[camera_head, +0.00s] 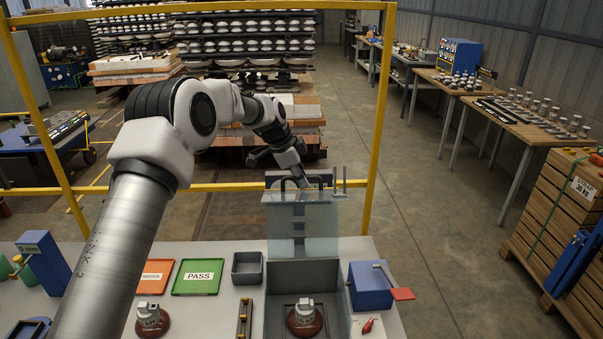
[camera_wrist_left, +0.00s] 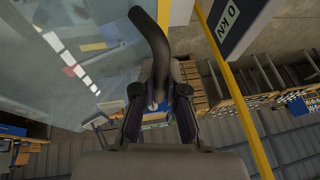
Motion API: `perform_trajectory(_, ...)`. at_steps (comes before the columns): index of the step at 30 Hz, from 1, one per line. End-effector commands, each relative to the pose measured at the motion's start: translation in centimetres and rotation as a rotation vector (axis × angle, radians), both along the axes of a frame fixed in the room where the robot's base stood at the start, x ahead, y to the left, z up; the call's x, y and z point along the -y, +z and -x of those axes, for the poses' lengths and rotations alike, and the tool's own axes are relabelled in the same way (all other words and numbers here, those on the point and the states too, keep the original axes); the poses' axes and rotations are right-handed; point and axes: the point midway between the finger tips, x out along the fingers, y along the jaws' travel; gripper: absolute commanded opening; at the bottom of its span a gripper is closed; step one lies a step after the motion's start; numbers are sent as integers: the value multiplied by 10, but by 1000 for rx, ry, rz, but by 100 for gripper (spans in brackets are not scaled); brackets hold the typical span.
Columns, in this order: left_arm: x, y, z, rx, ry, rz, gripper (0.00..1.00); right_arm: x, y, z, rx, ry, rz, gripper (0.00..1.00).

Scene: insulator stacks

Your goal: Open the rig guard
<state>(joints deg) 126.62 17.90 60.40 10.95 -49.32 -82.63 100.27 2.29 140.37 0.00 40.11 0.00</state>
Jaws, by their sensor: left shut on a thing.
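The rig guard (camera_head: 282,226) is a clear, bluish panel standing upright at the back of the grey test rig (camera_head: 342,300). It also fills the upper left of the left wrist view (camera_wrist_left: 60,60). My left gripper (camera_head: 303,183) is at the panel's top edge, its fingers partly hidden there. In the left wrist view the gripper (camera_wrist_left: 157,98) is shut on the dark curved guard handle (camera_wrist_left: 150,32). A brown insulator with a metal cap (camera_head: 305,318) sits upright inside the rig. My right gripper is not in view.
A grey bin (camera_head: 247,268), green PASS tray (camera_head: 200,277) and orange tray (camera_head: 153,275) lie left of the rig. A blue box with a red lever (camera_head: 371,286) stands to its right. Yellow frame posts (camera_head: 378,120) rise behind the table. A sign reading 0 kN (camera_wrist_left: 228,22) is near the gripper.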

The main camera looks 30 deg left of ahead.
Motion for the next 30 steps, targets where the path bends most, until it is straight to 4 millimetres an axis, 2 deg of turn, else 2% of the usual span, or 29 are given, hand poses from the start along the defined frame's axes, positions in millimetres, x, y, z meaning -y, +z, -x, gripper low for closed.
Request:
perform_trajectory(8, 1, -1, 1, -3, -1, 0, 0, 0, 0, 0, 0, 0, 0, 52)
perform_trajectory(9, 1, -1, 1, -3, -1, 0, 18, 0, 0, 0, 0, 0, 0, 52)
perform_trajectory(10, 1, -1, 0, -3, -1, 0, 22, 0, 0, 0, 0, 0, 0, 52)
perform_trajectory(20, 0, 1, 1, -1, 0, 0, 22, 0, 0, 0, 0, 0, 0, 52)
perform_trajectory(23, -3, 11, 4, 1, 1, 2, 22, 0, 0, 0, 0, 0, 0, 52)
perform_trajectory(30, -17, 64, 23, 4, 0, 3, 22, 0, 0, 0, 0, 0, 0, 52)
